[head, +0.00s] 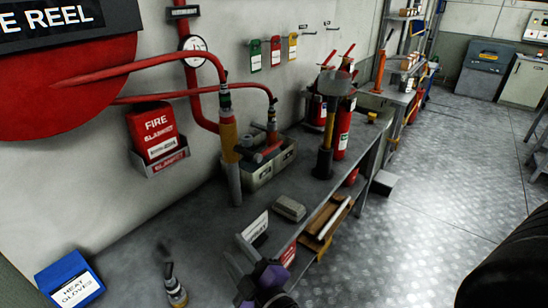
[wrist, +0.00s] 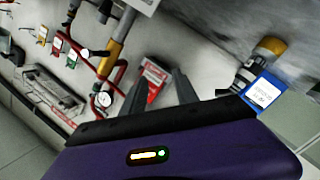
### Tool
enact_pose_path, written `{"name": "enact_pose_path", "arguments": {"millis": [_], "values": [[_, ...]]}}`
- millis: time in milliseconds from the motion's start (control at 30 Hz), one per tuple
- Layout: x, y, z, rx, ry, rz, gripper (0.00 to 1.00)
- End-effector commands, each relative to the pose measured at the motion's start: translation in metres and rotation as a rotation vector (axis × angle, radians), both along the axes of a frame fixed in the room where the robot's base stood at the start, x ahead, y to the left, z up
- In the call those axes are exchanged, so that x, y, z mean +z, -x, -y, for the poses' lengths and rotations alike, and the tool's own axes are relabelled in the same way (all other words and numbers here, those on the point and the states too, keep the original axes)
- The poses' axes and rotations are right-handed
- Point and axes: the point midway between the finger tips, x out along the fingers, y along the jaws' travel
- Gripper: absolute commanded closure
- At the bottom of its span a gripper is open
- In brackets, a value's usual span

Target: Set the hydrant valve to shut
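No valve here can be told for certain as the hydrant valve. A short upright fitting (head: 176,292) with a dark top and yellow band stands at the lower left of the head view. A yellow-and-dark fitting (wrist: 268,49) shows upper right in the wrist view; I cannot tell whether it is the same one. Red piping (head: 190,90) with a round gauge (head: 193,46) runs down the wall to yellow-sleeved fittings (head: 228,137). My purple gripper (head: 232,246) is low in the head view, right of the short fitting and apart from it. Its two fingers (wrist: 160,79) are spread and empty.
A red fire blanket box (head: 156,130) hangs on the wall. A blue heat gloves box (head: 69,280) sits lower left. Red extinguishers (head: 343,130) and a grey block (head: 289,208) stand on the bench. A white plate (head: 254,228) is near my gripper. Metal floor (head: 460,150) is open at right.

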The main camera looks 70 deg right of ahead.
Motion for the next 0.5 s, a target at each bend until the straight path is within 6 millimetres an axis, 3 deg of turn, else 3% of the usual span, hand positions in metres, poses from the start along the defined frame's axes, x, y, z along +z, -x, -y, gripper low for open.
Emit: {"name": "enact_pose_path", "arguments": {"millis": [33, 133, 300, 400, 500], "values": [[0.001, -0.011, 0.03, -0.055, 0.072, -0.012, 0.64], [0.011, -0.024, 0.083, -0.152, 0.212, -0.069, 0.64], [0.037, -0.027, 0.171, -0.322, 0.425, -0.184, 0.64], [0.053, -0.02, 0.21, -0.403, 0.514, -0.246, 0.64], [0.065, -0.014, 0.234, -0.457, 0.571, -0.291, 0.64]]}}
